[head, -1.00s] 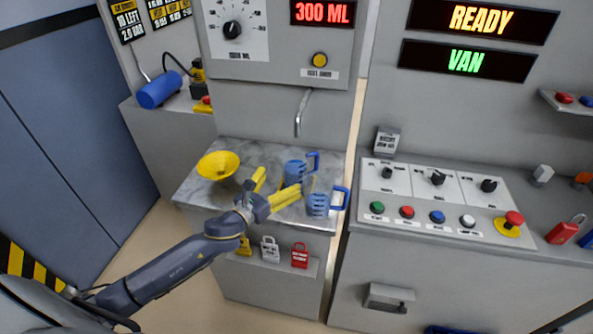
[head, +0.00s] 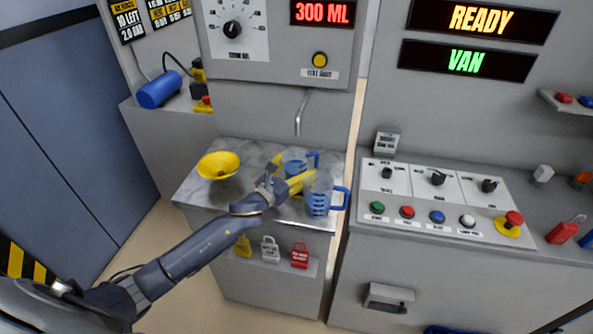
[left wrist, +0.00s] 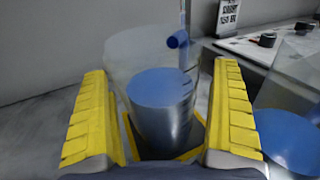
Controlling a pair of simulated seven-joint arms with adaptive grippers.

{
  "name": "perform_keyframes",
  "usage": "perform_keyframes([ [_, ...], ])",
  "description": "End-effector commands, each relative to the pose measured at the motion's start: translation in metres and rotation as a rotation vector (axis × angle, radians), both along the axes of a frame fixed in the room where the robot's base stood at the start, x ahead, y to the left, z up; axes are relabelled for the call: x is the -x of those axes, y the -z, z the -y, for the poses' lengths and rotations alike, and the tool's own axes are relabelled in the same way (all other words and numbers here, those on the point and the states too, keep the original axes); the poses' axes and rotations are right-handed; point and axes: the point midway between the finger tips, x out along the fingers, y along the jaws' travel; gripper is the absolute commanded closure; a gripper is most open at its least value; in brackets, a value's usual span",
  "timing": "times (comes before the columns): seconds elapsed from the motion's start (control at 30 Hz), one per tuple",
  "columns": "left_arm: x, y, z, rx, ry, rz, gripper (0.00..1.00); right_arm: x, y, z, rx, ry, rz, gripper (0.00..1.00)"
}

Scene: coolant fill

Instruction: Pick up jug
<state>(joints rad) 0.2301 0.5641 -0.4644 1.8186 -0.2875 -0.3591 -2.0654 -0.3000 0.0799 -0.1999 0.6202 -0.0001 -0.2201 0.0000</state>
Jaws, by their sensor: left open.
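Two clear jugs with blue in them and blue handles stand on the grey counter (head: 240,158). The far jug (head: 294,155) is partly hidden by my left gripper (head: 297,167); the near jug (head: 318,205) stands just to the right of the gripper. My left gripper is open, its yellow fingers on either side of the far jug. In the left wrist view that jug (left wrist: 158,95) stands upright between the fingers, with visible gaps beside it. The other jug (left wrist: 290,138) shows at the right edge, outside the right-hand finger. My right gripper is out of view.
A yellow funnel-like bowl (head: 218,166) sits on the counter's left. A metal spout (head: 301,112) hangs above the counter behind the jugs. A control panel (head: 440,200) with knobs and buttons stands to the right.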

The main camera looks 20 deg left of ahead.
Motion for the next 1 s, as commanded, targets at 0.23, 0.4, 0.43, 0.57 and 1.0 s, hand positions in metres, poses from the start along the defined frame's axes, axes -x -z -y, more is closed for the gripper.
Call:
perform_keyframes([
  [0.23, -0.0007, 0.0004, 0.0004, 0.000, 0.000, -0.001, 0.04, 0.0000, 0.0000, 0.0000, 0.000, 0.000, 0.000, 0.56],
  [0.4, -0.0006, 0.0004, 0.0003, 0.000, 0.000, -0.001, 0.22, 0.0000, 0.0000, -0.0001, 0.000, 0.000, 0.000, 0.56],
  [0.43, -0.0006, 0.0004, 0.0003, 0.000, 0.000, -0.001, 0.25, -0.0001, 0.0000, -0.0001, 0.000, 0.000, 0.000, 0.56],
  [0.57, -0.0005, 0.0004, 0.0003, 0.000, 0.000, -0.001, 0.41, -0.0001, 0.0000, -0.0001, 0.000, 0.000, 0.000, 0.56],
  [1.0, -0.0007, -0.0008, 0.0003, 0.000, 0.000, 0.001, 0.80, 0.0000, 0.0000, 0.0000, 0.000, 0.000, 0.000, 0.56],
])
